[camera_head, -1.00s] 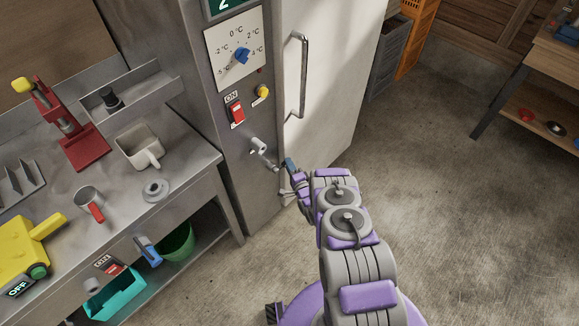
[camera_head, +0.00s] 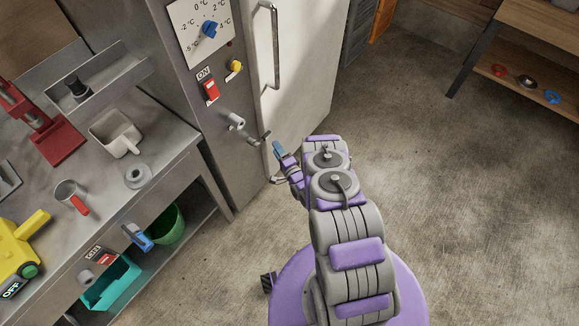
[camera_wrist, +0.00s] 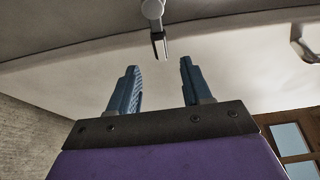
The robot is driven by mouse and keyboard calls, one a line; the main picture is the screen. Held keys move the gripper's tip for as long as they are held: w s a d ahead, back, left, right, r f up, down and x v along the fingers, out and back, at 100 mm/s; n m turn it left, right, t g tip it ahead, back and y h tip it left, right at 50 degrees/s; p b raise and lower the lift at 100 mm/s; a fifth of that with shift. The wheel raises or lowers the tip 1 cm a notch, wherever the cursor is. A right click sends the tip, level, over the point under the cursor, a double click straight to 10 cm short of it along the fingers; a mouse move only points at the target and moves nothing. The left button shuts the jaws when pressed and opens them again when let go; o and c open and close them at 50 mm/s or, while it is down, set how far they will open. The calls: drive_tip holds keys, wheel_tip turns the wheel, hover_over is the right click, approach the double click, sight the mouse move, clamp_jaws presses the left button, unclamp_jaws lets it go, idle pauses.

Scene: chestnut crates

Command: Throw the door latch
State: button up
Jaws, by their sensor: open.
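The door latch (camera_head: 247,132) is a grey metal lever on a round pivot, low on the grey cabinet front beside the pale door (camera_head: 296,70). In the wrist view the latch (camera_wrist: 153,12) hangs at top centre, its forked end pointing down. My gripper (camera_head: 277,150) is just right of and slightly below the latch's end in the head view. In the wrist view my gripper (camera_wrist: 158,70) has its two blue fingers spread wide and nothing between them. The latch end lies beyond the fingertips, roughly in line with the gap and apart from them.
The long door handle (camera_head: 272,45) is above the latch. A red ON switch (camera_head: 211,89) and a yellow knob (camera_head: 235,65) are on the cabinet. A steel bench (camera_head: 165,150) with cups stands at left. The concrete floor at right is clear.

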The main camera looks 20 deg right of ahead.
drive_tip(key=b+v, duration=0.1)
drive_tip(key=v, duration=0.9)
drive_tip(key=shift+s, duration=0.2)
drive_tip(key=shift+d, duration=0.15)
